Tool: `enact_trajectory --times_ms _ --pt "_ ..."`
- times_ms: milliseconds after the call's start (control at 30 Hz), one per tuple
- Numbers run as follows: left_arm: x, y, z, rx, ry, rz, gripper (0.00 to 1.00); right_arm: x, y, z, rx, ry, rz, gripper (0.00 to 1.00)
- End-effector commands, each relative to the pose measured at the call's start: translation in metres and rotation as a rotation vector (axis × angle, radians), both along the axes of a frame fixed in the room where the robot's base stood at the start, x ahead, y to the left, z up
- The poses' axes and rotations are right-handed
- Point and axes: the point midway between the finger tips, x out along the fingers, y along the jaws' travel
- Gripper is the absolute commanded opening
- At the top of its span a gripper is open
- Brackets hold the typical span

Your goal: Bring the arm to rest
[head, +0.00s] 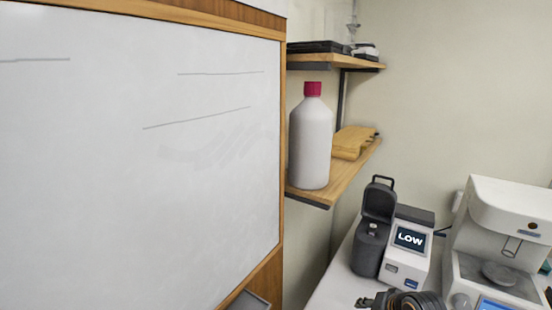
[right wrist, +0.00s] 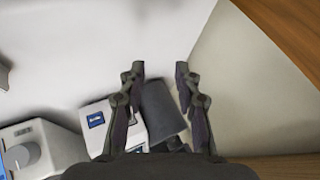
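My right gripper (right wrist: 158,72) shows in the right wrist view with its two dark fingers apart and nothing between the tips. Behind the fingers are a dark grey device (right wrist: 162,108) and a white device with a blue label (right wrist: 97,122). Part of my right arm, probably at the wrist, shows at the bottom edge of the head view, in front of the bench devices. My left gripper is in neither view.
A tester reading LOW (head: 410,238) stands beside the dark lidded device (head: 370,245) on the white bench (head: 335,290). A white machine (head: 510,215) is at right. A red-capped bottle (head: 311,145) and yellow item (head: 351,143) sit on the lower shelf. A whiteboard (head: 130,200) fills the left.

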Motion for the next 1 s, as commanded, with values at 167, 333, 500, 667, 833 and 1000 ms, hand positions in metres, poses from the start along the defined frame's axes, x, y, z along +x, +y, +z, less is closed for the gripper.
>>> enact_trajectory --times_ms 167,333,500,667,833,1000 --pt "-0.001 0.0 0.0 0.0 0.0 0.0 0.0 -0.088 0.021 -0.038 -0.213 0.085 0.206 0.33" --pt "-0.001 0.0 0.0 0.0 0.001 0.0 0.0 -0.151 0.025 -0.05 -0.349 0.155 0.34 0.33" --pt "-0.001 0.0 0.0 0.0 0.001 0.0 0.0 -0.204 0.023 -0.05 -0.452 0.221 0.445 0.33" --pt "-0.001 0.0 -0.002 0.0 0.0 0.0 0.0 -0.236 0.017 -0.059 -0.518 0.281 0.513 0.33" --pt "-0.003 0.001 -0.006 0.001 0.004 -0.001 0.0 -0.225 0.012 -0.113 -0.51 0.3 0.509 0.33" --pt "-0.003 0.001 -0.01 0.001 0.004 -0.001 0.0 -0.223 0.006 -0.174 -0.502 0.322 0.507 0.33"
